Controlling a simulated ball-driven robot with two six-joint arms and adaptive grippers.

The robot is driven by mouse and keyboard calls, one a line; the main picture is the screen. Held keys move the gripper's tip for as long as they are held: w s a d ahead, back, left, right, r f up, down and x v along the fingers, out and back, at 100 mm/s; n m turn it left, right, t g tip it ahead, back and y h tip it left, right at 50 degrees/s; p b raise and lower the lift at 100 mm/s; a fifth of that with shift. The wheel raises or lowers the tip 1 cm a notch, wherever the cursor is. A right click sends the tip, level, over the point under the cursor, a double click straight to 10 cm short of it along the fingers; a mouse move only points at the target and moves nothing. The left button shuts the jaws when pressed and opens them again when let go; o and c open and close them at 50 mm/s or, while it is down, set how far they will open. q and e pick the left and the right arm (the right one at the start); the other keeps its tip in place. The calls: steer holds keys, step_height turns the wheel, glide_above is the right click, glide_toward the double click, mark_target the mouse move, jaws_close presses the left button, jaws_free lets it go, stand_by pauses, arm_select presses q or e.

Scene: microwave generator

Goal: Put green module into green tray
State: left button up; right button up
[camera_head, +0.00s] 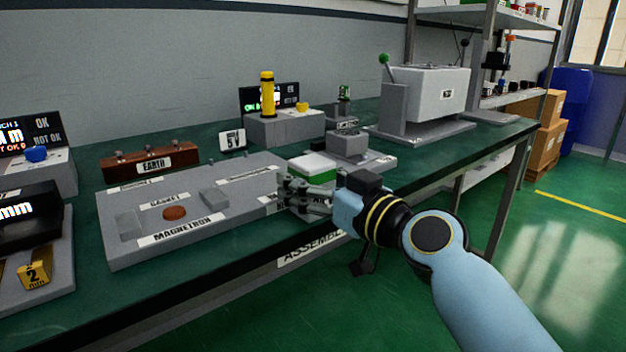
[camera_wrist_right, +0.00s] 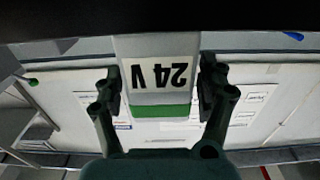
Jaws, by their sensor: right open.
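In the right wrist view the module (camera_wrist_right: 160,82) shows an upside-down "24 V" label and a green band. My right gripper (camera_head: 290,195) is at the near side of the module in the head view. In the right wrist view my right gripper (camera_wrist_right: 160,92) is open, with a finger on either side of the module. I cannot make out a green tray. My left gripper is out of view.
A grey fixture (camera_head: 349,142) stands just behind the module. A grey press (camera_head: 430,95) stands further right. The bench's front edge runs below my right arm.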

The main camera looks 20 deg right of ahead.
steer(key=b+v, duration=0.1)
steer(key=v, duration=1)
steer(key=s+d+f+m+g+h, duration=0.1)
steer(key=s+d+f+g+h, duration=0.2)
steer(key=f, duration=1)
steer(key=s+d+f+m+g, duration=0.1)
steer(key=s+d+f+g, duration=0.2)
steer(key=f, duration=1)
steer(key=s+d+f+m+g+h, duration=0.15)
steer(key=s+f, duration=0.35)
steer(key=f, duration=0.7)
steer(key=s+d+f+g, duration=0.1)
steer(key=s+f+g, duration=0.1)
steer(key=s+f, duration=0.4)
steer(key=s+d+f+g+h, duration=0.1)
steer(key=s+f+g, duration=0.2)
steer(key=s, duration=0.9)
steer(key=s+d+f+g+h, duration=0.1)
steer(key=s+f+g, duration=0.1)
steer(key=s+f, duration=0.7)
steer(key=shift+d, duration=0.2)
steer(key=shift+o, duration=0.5)
steer(key=s+f+g, duration=0.1)
steer(key=s+g, duration=0.1)
steer(key=s, duration=0.5)
steer(key=shift+s+f+h, duration=0.3)
steer(key=shift+h, duration=0.05)
